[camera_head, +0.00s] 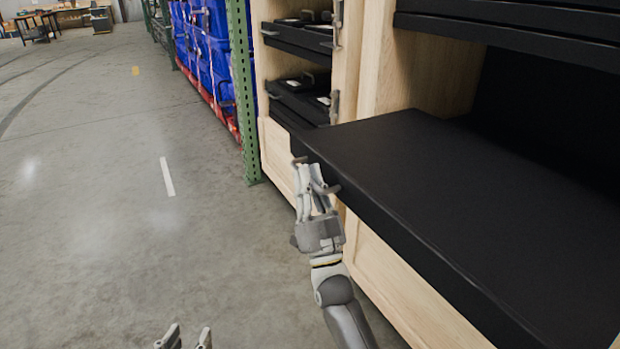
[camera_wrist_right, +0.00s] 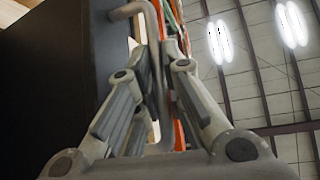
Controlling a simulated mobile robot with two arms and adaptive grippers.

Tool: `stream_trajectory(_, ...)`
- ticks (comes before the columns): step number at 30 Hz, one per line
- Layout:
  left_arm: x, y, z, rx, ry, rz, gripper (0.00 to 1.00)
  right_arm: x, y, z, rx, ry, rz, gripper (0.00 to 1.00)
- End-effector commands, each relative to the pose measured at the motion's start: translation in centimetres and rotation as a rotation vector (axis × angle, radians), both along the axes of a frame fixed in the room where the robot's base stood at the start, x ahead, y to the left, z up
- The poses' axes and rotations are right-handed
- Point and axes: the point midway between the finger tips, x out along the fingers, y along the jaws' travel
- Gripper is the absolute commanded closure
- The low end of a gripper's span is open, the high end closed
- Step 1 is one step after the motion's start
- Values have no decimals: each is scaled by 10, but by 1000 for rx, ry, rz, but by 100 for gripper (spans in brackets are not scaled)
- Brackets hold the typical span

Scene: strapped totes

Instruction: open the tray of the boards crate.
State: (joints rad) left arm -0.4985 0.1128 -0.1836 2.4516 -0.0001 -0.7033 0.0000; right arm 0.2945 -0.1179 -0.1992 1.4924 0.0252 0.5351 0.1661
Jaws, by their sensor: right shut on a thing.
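A large flat black tray (camera_head: 440,180) sticks out of the pale wooden crate (camera_head: 420,75) on the right. Its top is bare. My right gripper (camera_head: 312,176) is at the tray's front left corner, shut on the tray's grey handle. In the right wrist view the bent handle bar (camera_wrist_right: 148,12) runs down between the fingers of my right gripper (camera_wrist_right: 165,70), beside the dark tray face (camera_wrist_right: 50,90). My left gripper (camera_head: 186,336) shows only its fingertips at the bottom edge, apart and with nothing visible between them.
An upper black tray (camera_head: 510,28) sits above the pulled one. A neighbouring wooden crate holds black trays (camera_head: 300,95) with handles. A green post (camera_head: 240,90) and blue totes (camera_head: 205,50) with straps stand beyond. Open concrete floor (camera_head: 100,200) lies to the left.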

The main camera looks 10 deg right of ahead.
Motion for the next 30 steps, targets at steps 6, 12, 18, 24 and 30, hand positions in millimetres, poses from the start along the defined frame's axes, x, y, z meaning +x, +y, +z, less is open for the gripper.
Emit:
stream_trajectory(6,0,0,0,0,-1,0,60,0,0,-2,0,1,0,80)
stream_trajectory(12,0,0,0,0,-2,0,60,0,0,-1,0,1,0,68)
stream_trajectory(18,0,0,0,-1,-2,-1,60,-1,0,-1,0,0,0,68)
stream_trajectory(24,0,0,0,-1,-1,-1,60,-15,-3,-17,-1,5,0,68)
stream_trajectory(30,0,0,0,0,-2,0,60,-46,-8,-47,-1,6,0,68)
